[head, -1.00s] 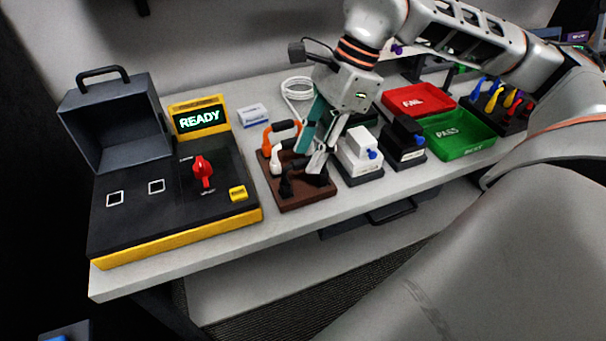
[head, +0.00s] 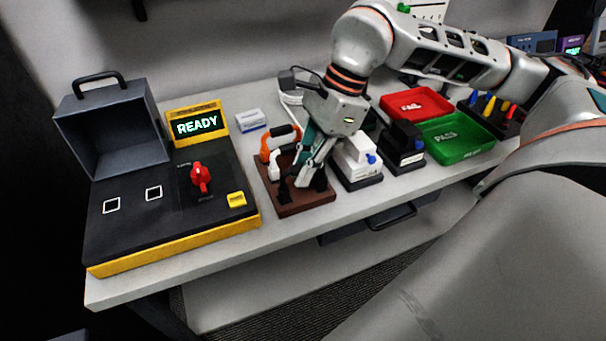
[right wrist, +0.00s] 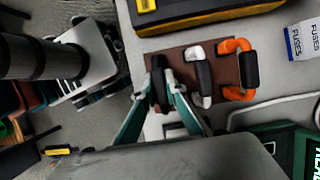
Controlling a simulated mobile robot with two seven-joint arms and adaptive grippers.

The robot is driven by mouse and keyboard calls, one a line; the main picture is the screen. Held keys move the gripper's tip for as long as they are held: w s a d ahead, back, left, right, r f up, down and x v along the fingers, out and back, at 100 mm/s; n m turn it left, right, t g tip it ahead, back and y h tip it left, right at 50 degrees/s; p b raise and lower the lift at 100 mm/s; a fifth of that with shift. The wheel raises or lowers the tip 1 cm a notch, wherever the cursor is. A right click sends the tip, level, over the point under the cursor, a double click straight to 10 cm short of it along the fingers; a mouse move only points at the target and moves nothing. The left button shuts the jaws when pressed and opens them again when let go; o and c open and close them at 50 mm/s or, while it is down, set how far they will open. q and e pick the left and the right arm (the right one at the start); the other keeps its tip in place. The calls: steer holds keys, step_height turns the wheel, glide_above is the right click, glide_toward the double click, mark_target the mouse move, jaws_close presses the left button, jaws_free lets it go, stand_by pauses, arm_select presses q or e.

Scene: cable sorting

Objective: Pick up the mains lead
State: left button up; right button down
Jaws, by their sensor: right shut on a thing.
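A brown tray (head: 300,208) on the bench holds short looped leads: an orange one (head: 266,146), a white one (head: 274,168) and a black one (head: 283,191). In the right wrist view, the orange lead (right wrist: 228,92), white lead (right wrist: 197,52) and black lead (right wrist: 158,92) lie side by side. My right gripper (head: 308,180) points down over the tray and is shut on the black lead. In the right wrist view my fingers (right wrist: 161,88) close on its middle, still at the tray. I cannot tell from the pictures which lead is the mains one. My left gripper is out of view.
A tester with a READY display (head: 198,123) and red knob (head: 200,177) stands left. A fuse box (head: 251,120) and white cable (head: 290,98) lie behind the tray. White (head: 357,160) and black (head: 404,147) devices, then red (head: 415,102) and green (head: 457,139) trays, stand right.

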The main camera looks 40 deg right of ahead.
arm_select(q)
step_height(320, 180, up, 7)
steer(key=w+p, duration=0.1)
steer(key=p, duration=0.5)
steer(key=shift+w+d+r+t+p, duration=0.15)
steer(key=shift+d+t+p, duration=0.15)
steer(key=shift+p, duration=0.1)
arm_select(e)
step_height(320, 180, up, 23)
steer(key=shift+s, duration=0.1)
